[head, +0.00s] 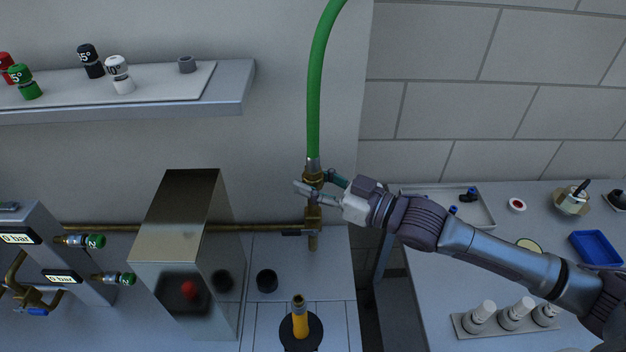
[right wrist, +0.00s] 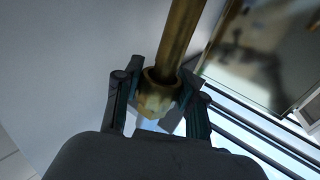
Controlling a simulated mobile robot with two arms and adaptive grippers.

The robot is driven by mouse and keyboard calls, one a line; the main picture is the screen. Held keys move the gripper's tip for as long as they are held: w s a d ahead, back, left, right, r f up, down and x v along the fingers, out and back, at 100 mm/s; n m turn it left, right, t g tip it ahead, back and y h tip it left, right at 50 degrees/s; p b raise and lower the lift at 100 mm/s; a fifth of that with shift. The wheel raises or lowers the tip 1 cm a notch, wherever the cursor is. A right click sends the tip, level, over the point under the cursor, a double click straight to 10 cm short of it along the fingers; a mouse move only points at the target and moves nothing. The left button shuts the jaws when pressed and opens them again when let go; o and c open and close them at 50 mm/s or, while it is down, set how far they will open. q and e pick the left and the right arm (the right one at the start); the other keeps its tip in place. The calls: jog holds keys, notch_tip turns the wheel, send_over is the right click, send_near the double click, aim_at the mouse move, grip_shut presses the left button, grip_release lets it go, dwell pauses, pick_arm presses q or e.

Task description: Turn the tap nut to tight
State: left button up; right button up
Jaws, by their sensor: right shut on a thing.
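The brass tap (head: 313,215) hangs upright at the end of a horizontal brass pipe (head: 270,228), against the wall. The brass tap nut (head: 313,173) is at its top, below the metal end of a green hose (head: 318,90). My right gripper (head: 318,187) reaches in from the right, with its fingers around the nut. In the right wrist view the nut (right wrist: 158,98) sits between the two fingers, and a brass pipe runs up from it. The fingers partly hide the nut, and I cannot tell how tight it is. My left gripper is not in view.
A shiny metal box (head: 178,225) stands left of the tap. A yellow-and-black upright piece (head: 300,322) and a black cap (head: 267,281) are below it. A shelf (head: 235,95) with coloured caps is upper left. The right-hand bench (head: 425,290) holds trays and small parts.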

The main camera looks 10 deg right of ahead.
jog(key=shift+s+a+r+m+t+h+p, duration=0.2)
jog(key=shift+m+t+h+p, duration=0.1)
jog(key=shift+t+p, duration=0.1)
jog(key=shift+w+m+t+h+p, duration=0.1)
jog(key=shift+m+t+h+p, duration=0.85)
jog(key=shift+t+h, duration=0.2)
jog(key=shift+w+d+f+m+h, duration=0.1)
jog(key=shift+d+m+h, duration=0.1)
jog(key=shift+m+h, duration=0.25)
jog(key=o, duration=1.2)
jog(key=shift+c, duration=0.2)
